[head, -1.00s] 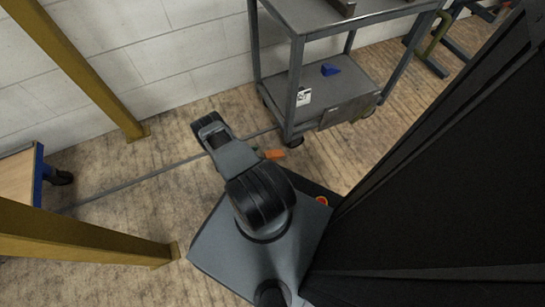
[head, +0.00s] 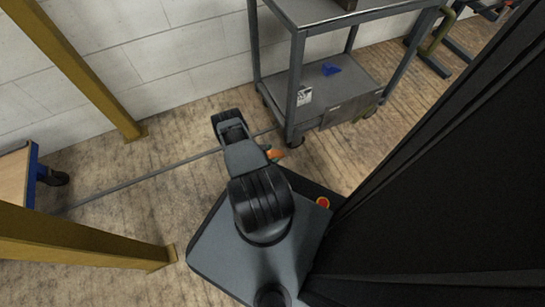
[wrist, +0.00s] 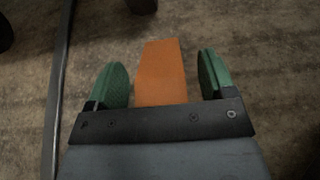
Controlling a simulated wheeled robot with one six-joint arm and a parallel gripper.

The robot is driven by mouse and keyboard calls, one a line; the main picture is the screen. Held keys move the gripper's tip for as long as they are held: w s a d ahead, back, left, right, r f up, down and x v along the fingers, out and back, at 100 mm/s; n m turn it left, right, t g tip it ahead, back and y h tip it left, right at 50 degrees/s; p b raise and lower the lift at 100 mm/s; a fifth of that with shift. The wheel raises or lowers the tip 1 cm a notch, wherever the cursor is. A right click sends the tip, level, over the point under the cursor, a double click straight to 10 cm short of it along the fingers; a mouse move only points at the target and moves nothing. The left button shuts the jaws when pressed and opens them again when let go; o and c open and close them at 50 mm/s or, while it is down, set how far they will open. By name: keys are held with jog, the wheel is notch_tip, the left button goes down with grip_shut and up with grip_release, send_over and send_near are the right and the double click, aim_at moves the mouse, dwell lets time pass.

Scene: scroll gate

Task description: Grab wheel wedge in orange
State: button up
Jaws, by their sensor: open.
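The orange wheel wedge (wrist: 161,75) lies in the wrist view between the two green fingertips of my gripper (wrist: 166,78). There is a gap on each side, a narrower one on the left, so my gripper is open around it and not closed on it. The near end of the wedge is hidden behind the dark gripper body. In the head view a bit of the orange wedge (head: 276,154) shows just right of my arm, by the cart's near wheel. My arm hides most of the gripper there.
A grey cart (head: 350,112) stands right behind the wedge, with a blue wedge (head: 330,69) on its lower shelf. A thin bar (head: 140,181) runs along the floor. Yellow posts (head: 85,75) stand at left. A blue-edged wooden piece (head: 18,180) is at far left.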

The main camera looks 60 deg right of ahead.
jog(key=c, duration=1.1)
